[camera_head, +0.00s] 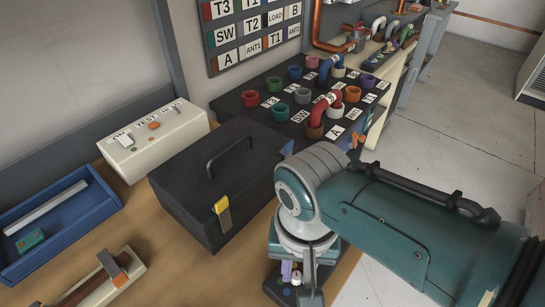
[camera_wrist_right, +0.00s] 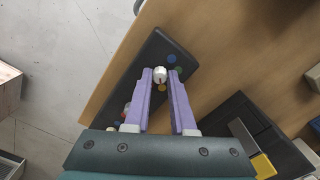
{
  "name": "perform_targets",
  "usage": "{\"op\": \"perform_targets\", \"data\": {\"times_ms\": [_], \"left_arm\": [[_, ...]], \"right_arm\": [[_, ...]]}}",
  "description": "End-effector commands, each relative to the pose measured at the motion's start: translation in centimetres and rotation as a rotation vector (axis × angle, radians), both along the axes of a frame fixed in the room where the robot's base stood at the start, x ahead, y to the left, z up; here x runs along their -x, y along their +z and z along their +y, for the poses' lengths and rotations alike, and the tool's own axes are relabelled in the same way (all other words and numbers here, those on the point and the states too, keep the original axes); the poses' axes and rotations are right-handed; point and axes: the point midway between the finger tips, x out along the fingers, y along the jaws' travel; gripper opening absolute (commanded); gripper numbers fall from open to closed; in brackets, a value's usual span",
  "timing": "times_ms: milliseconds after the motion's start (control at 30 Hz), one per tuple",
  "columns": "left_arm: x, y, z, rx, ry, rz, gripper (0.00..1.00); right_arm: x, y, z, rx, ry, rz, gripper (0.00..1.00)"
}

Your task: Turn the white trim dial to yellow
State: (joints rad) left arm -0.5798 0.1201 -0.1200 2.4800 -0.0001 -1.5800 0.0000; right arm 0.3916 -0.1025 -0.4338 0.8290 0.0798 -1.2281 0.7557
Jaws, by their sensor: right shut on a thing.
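The white trim dial (camera_wrist_right: 159,73) is on a dark panel (camera_wrist_right: 150,52) near the table edge in the right wrist view. My right gripper (camera_wrist_right: 160,78) has its two purple fingers shut on the dial, one on each side. A blue dot (camera_wrist_right: 171,59) and a green dot (camera_wrist_right: 178,70) are on the panel beside the dial. My left gripper is not in view.
A black toolbox (camera_head: 180,190) with a yellow latch stands left of the arm. Behind are a patch board (camera_head: 245,112) with coloured sockets and a white switch box (camera_head: 165,145). A blue tray (camera_head: 95,215) is at far left. Bare floor lies right of the table.

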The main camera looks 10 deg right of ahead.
Motion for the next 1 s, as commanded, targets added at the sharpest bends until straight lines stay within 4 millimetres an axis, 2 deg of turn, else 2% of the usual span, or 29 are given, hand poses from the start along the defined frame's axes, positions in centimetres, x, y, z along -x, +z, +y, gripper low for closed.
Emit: {"op": "perform_targets", "data": {"times_ms": [367,400,633,867,1000], "left_arm": [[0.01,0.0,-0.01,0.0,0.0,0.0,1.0],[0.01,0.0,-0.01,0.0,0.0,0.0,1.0],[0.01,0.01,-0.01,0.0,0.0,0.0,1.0],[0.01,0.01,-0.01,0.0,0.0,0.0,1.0],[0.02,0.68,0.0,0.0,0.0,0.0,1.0]], "right_arm": [[-0.03,0.0,0.0,0.0,-0.004,-0.001,0.0],[-0.03,0.0,0.0,0.0,-0.004,-0.001,0.25],[-0.03,0.0,-0.01,0.0,-0.004,-0.001,0.51],[-0.02,0.01,-0.02,0.0,-0.004,-0.001,0.53],[-0.08,0.98,0.0,-0.001,-0.004,-0.003,0.53]]}}
